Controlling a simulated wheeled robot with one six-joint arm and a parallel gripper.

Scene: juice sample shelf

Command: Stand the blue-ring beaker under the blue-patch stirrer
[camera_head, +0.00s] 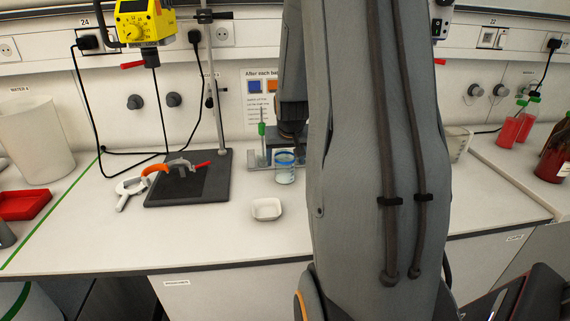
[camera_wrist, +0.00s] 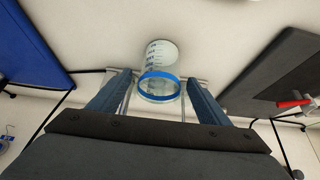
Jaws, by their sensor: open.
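The blue-ring beaker (camera_head: 285,174) is clear and stands upright on the bench, beside my arm in the head view. In the wrist view the beaker (camera_wrist: 161,70), with its blue ring and scale marks, is between the two fingers of my gripper (camera_wrist: 158,82). The fingers are open, one on each side, with no clear grip on the glass. A yellow stirrer (camera_head: 140,24) hangs above a dark base plate (camera_head: 215,183) at the left. Another stirrer (camera_head: 440,18) is mostly hidden behind my arm. I see no blue patch on either.
A white dish (camera_head: 266,209) sits in front of the beaker. A blue flat surface (camera_wrist: 28,45) shows at the left of the wrist view. Red bottles (camera_head: 515,125) stand far right. Bare bench lies around the dish.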

